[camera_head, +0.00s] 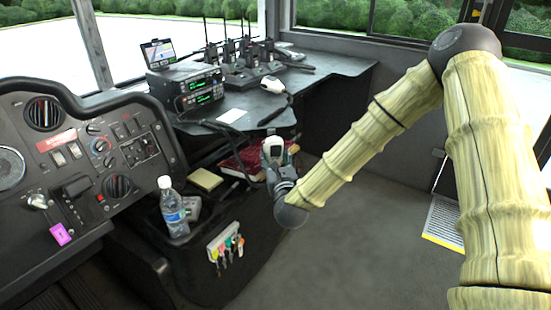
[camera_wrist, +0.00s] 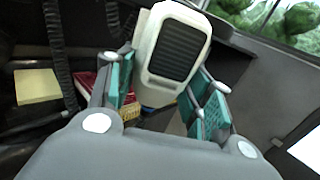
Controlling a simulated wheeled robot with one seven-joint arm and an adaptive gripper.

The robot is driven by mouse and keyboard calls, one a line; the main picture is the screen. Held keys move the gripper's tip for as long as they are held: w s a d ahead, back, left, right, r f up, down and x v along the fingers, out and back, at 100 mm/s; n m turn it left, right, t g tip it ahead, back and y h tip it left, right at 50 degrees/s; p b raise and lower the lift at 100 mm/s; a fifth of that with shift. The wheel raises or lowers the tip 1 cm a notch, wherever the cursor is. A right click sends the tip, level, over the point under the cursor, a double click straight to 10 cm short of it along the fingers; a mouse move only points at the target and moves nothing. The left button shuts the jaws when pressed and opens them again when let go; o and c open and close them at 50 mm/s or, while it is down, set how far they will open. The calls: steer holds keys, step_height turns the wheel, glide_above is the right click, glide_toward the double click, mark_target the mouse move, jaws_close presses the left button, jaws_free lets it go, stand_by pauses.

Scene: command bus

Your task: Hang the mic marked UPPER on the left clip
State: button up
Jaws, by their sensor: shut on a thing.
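My gripper (camera_head: 279,165) is shut on a white hand mic (camera_head: 272,147) with a dark grille, in front of the desk's front edge. In the wrist view the mic (camera_wrist: 174,48) stands between the teal finger pads, slightly tilted, its grille facing the camera. No marking can be read on it. A second white mic (camera_head: 271,84) lies on the desk with a dark cord. Two stacked radios (camera_head: 188,88) with green displays stand at the desk's left. I cannot make out the left clip or any label naming a mic.
The dark desk (camera_head: 335,72) also carries several handheld radios in chargers (camera_head: 243,72), a small screen (camera_head: 158,52) and a white card (camera_head: 231,115). Below are a red book (camera_head: 248,159), a yellow pad (camera_head: 205,180), a bottle (camera_head: 173,208) and hanging keys (camera_head: 228,247).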

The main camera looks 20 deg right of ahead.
steer(key=shift+f+b, duration=0.85)
steer(key=shift+b, duration=0.1)
stand_by(0.8)
stand_by(0.4)
steer(key=o, duration=1)
